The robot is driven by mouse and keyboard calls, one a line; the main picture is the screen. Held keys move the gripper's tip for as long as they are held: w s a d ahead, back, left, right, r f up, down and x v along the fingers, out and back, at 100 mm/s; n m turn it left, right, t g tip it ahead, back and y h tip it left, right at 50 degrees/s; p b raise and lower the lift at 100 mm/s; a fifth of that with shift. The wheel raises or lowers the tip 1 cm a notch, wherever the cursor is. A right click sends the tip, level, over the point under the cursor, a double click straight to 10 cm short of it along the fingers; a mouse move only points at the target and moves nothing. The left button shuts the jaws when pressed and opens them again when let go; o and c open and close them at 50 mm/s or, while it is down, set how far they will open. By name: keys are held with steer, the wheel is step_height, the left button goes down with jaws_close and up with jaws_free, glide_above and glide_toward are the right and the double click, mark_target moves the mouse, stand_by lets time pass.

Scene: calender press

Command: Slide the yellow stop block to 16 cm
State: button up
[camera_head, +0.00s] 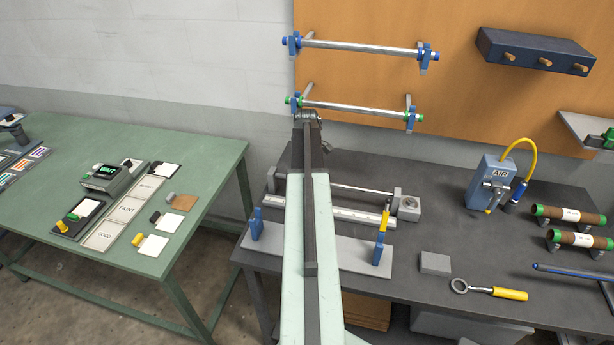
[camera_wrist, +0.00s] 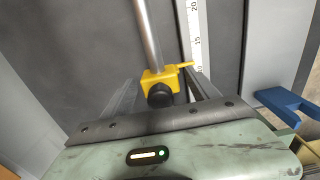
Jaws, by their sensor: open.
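The yellow stop block (camera_wrist: 158,84) sits on a round metal rod (camera_wrist: 146,30) in the wrist view, with a black knob (camera_wrist: 160,96) facing me. In the head view my arm hides the gripper and the block. The rod assembly shows partly there (camera_head: 345,213).
Blue brackets stand at the front of the press, one left (camera_head: 257,225) and one right (camera_head: 380,250). A yellow upright part (camera_head: 384,218) is near the right one. A grey block (camera_head: 435,263) and a yellow-handled tool (camera_head: 490,291) lie to the right. An AIR unit (camera_head: 492,180) stands behind.

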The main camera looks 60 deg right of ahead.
jaws_close()
steer(key=shift+s+d+r, duration=0.1)
steer(key=shift+s+d, duration=0.15)
steer(key=shift+s, duration=0.4)
steer(key=shift+s+d+f, duration=0.1)
steer(key=shift+s+d, duration=0.15)
steer(key=shift+s, duration=0.45)
steer(key=shift+s+d+r, duration=0.1)
steer(key=shift+s+d, duration=0.15)
steer(key=shift+s, duration=0.4)
jaws_free()
step_height(320, 180, up, 8)
steer(key=p, duration=0.8)
